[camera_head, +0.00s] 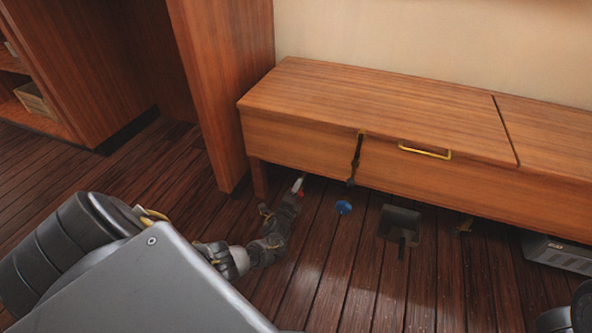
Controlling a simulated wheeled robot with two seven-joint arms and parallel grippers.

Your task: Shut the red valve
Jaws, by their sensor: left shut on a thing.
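The red valve (298,188) shows only as a small patch of red at the end of my left arm, under the left front part of the wooden bench. My left gripper (297,185) reaches low over the floor to it and is shut on it. The fingers are small in the picture and hide most of the valve, so its angle cannot be told. A blue valve (344,207) stands a little to the right, apart from the gripper. My right gripper is not in view.
The wooden bench (370,105) overhangs the left gripper and has a yellow handle (425,152) on its front. A dark grey pedal-like piece (400,225) is right of the blue valve. A grey box (558,254) sits under the bench at right. The plank floor in front is mostly clear.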

